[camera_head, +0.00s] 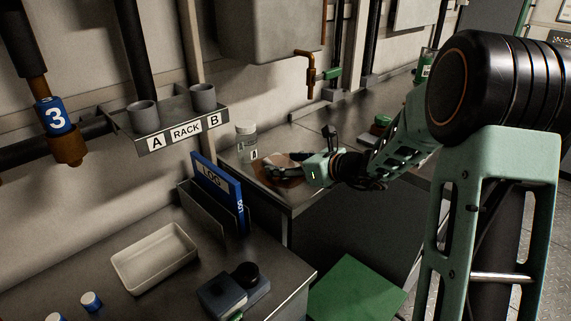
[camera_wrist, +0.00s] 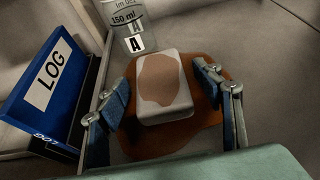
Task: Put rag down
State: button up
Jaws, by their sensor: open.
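The rag (camera_wrist: 165,85) looks like a pale folded pad with a brown stain on top. It lies on a rust-brown round patch (camera_wrist: 140,143) on the worktop; I cannot tell whether that patch is a mat or a spill. My gripper (camera_wrist: 160,82) is open, with one blue-padded finger on each side of the rag and visible gaps between. In the head view, my gripper (camera_head: 268,172) is low over the raised counter, and the brown patch (camera_head: 290,183) shows beneath it. The rag is mostly hidden there.
A clear bottle labelled A (camera_head: 246,141) stands just behind my gripper. A blue LOG binder (camera_head: 215,183) stands in a holder to the left. A cream tray (camera_head: 153,259) and a dark device (camera_head: 235,288) are on the lower bench. The rack (camera_head: 172,128) hangs above.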

jog(key=shift+r, duration=0.1)
jog(key=shift+r+p, duration=0.2)
jog(key=shift+p, duration=0.15)
jog(key=shift+s+d+r, duration=0.1)
jog(key=shift+d+r, duration=0.1)
jog(key=shift+r, duration=0.05)
jog(key=p+v, duration=0.1)
jog(key=v, duration=1)
jog(key=shift+s+d, duration=0.15)
jog(key=shift+s, duration=0.1)
